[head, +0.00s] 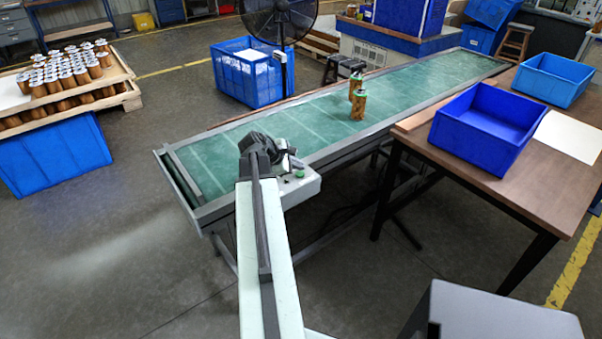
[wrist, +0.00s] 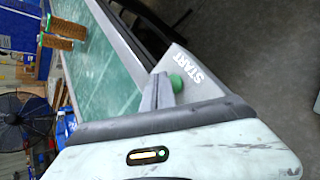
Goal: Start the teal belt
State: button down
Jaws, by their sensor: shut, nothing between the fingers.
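The teal belt (head: 430,80) runs from the near left to the back right in the head view; it also shows in the wrist view (wrist: 112,85). A grey control box (head: 300,188) is fixed to its near side. A green button (head: 299,173) sits on the box; in the wrist view the button (wrist: 178,83) is beside the white word START. My gripper (head: 290,163) is shut and empty, just above and beside the button. In the wrist view its grey fingers (wrist: 157,92) partly overlap the button's edge. I cannot tell whether they touch it.
Two brown cartridges with green tops (head: 357,104) stand on the belt. A wooden table (head: 415,127) with a blue bin (head: 487,128) is at the right. A crate of cartridges (head: 125,75) is at the left. A fan (head: 280,15) stands behind the belt.

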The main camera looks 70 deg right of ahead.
dwell(0.4)
jog(key=shift+w+f+b, duration=0.1)
jog(key=shift+f+b, duration=0.3)
